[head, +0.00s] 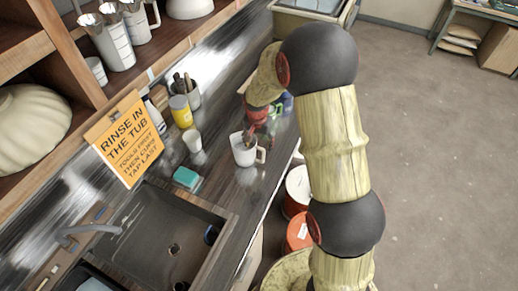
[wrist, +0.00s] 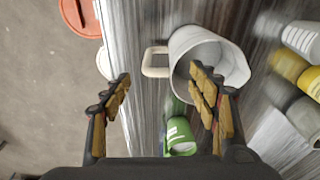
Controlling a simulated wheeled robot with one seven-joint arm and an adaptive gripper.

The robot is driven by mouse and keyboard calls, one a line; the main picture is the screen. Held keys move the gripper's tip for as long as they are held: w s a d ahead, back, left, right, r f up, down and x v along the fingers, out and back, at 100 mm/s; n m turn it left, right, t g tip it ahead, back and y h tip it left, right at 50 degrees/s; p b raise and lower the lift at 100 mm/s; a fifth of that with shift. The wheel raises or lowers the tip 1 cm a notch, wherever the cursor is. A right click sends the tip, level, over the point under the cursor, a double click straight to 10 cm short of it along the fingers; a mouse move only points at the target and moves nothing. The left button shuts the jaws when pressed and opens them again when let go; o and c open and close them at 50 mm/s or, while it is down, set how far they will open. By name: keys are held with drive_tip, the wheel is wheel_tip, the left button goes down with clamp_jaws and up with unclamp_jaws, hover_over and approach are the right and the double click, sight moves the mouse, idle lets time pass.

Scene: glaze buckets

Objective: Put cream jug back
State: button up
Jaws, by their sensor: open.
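A cream-white jug (head: 245,151) stands on the dark counter beyond the sink, its handle on the right. In the wrist view the jug (wrist: 205,52) shows its open mouth, with its pale handle on the left. My gripper (head: 254,125) is above and just behind the jug in the head view. In the wrist view my gripper (wrist: 163,97) is open and empty. Its right finger overlaps the jug's mouth; whether it is inside the rim I cannot tell. Its left finger is out beyond the handle, over the counter's edge.
A green container (wrist: 180,135) is close by, between the fingers in the picture. A yellow jar (head: 181,111), white cup (head: 193,140) and teal sponge (head: 186,177) stand near. Orange-lidded buckets (head: 299,231) stand on the floor beside the counter.

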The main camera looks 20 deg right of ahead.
drive_tip(key=s+a+r+n+t, duration=0.1)
drive_tip(key=s+r, duration=0.3)
drive_tip(key=r, duration=0.4)
drive_tip(key=s+a+r+n, duration=0.1)
drive_tip(key=s+r+n, duration=0.1)
drive_tip(key=s+r, duration=0.4)
drive_tip(key=s+r+n+t, duration=0.1)
drive_tip(key=s+r, duration=0.2)
drive_tip(key=r, duration=0.6)
drive_tip(key=s+a+r+n+t, duration=0.1)
drive_tip(key=s+r+n, duration=0.1)
drive_tip(key=s, duration=0.7)
drive_tip(key=s+a+r+n+t, duration=0.1)
drive_tip(key=s+r, duration=0.3)
drive_tip(key=s, duration=0.5)
drive_tip(key=shift+a+n+y, duration=0.25)
drive_tip(key=shift+n+y, duration=0.15)
drive_tip(key=shift+n, duration=0.3)
wheel_tip(320, 180, down, 16)
drive_tip(key=b, duration=1.5)
drive_tip(key=shift+r+b, duration=0.25)
drive_tip(key=shift+b, duration=0.05)
